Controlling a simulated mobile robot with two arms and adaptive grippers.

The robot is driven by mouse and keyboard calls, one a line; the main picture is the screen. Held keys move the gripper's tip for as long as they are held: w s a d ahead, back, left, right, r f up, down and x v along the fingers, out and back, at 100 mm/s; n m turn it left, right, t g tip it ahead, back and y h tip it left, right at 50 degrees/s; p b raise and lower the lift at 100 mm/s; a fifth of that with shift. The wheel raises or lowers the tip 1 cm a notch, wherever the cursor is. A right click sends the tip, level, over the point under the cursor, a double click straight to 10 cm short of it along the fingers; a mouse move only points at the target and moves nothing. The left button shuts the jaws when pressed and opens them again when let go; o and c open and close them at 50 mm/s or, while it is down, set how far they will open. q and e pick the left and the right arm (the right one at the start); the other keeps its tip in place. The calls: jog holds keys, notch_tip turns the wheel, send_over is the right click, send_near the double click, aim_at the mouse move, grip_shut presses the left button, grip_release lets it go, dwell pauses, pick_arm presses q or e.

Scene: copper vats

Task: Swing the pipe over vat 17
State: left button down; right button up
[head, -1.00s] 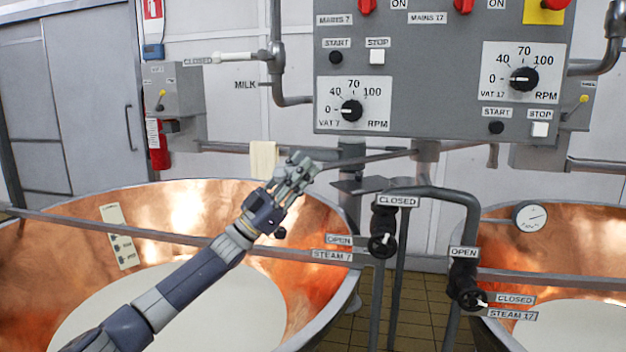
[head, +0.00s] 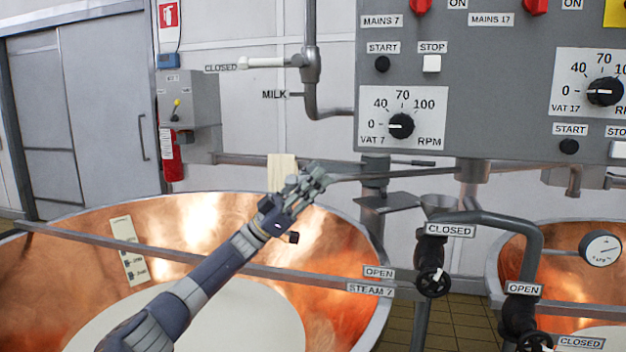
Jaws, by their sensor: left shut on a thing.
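My left gripper (head: 312,182) is shut on the near end of a thin grey pipe (head: 405,173). The pipe runs from my fingers to the right, below the control panel, toward a grey fitting. My fingers hide its end. The gripper is above the back rim of the left copper vat, by the Vat 7 controls (head: 215,203), which holds pale liquid. Vat 17 (head: 518,262) is the copper vat at the right, partly cut off by the frame. The held end is away from it. My right gripper is out of view.
The grey control panel (head: 470,95) hangs above. Steam pipes with a Steam 7 valve (head: 433,282) and another valve (head: 520,310) stand between the vats. A rail (head: 330,282) crosses the left vat. A pale cloth (head: 281,172) hangs behind my gripper.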

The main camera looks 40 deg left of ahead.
pick_arm(q)
jog(key=shift+a+r, duration=0.2)
jog(key=shift+a, duration=0.05)
jog(key=c, duration=1.6)
grip_release()
jog(key=shift+o, duration=0.8)
jog(key=shift+w+a+f, duration=0.15)
jog(key=shift+w+f, duration=0.1)
jog(key=shift+w, duration=0.05)
jog(key=v, duration=1.2)
jog(key=shift+s, duration=0.1)
